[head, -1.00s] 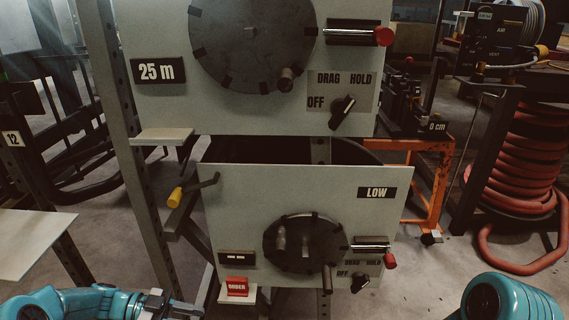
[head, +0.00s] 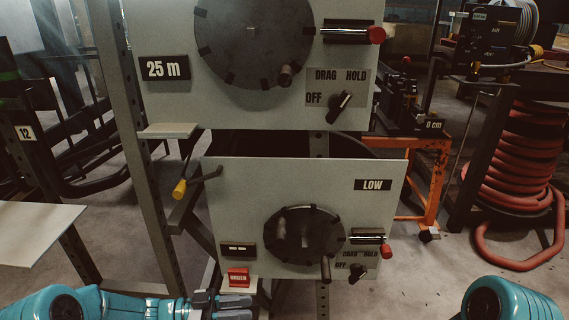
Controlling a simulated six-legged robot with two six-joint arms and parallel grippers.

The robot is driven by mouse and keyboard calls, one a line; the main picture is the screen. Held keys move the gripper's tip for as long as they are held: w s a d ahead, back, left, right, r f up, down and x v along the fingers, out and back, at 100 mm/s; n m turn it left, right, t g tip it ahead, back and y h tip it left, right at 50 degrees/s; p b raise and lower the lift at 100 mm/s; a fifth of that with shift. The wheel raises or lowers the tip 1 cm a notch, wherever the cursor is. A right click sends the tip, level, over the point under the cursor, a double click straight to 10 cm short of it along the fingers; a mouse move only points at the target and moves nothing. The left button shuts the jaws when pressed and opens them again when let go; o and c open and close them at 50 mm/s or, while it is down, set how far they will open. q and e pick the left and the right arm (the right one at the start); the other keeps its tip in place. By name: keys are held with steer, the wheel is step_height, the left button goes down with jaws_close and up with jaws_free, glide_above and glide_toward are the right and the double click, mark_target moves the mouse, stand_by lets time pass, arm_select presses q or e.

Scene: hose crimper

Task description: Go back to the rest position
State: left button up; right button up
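My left gripper (head: 234,305) is at the bottom of the head view, just below a small red block (head: 238,277) on a little ledge. Two grey fingers point right, with a narrow dark gap between them; I cannot tell whether they are fully shut. No object shows between them. My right arm shows only as a teal link at the bottom right; its gripper is out of the picture. The lower panel (head: 230,195) marked LOW stands behind the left gripper, with a dark disc (head: 304,235) and a crank handle.
The upper panel (head: 200,110) carries a 25 m sign, a large disc (head: 254,40) and a DRAG/HOLD/OFF knob (head: 339,105). A yellow-handled crank (head: 180,189) sticks out left. A pale table (head: 35,230) is at left. A coiled red hose (head: 515,160) stands at right.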

arm_select(q)
step_height(320, 180, down, 11)
steer(key=s+d+n+t+y, duration=0.1)
steer(key=d+n+t+y, duration=0.2)
steer(key=n+t+y, duration=0.75)
steer(key=s+a+f+n+g+y, duration=0.2)
steer(key=s+a+f+n+g, duration=0.25)
steer(key=s, duration=0.55)
steer(key=s+a+f+n+g+y, duration=0.1)
steer(key=s+f+n+g+y, duration=0.15)
steer(key=s+f+g, duration=0.4)
arm_select(e)
step_height(320, 180, up, 30)
steer(key=p, duration=3)
steer(key=shift+s+a+r+p, duration=0.25)
steer(key=shift+a+p, duration=0.1)
steer(key=shift+f, duration=0.2)
steer(key=shift+c, duration=0.6)
arm_select(q)
steer(key=s+r, duration=0.2)
steer(key=r, duration=1.3)
steer(key=s+r+g, duration=0.1)
steer(key=s+r, duration=0.1)
steer(key=r, duration=1.4)
steer(key=shift+d+m+h, duration=0.35)
steer(key=shift+h, duration=0.05)
steer(key=shift+a+r, duration=0.1)
arm_select(e)
steer(key=shift+a, duration=0.1)
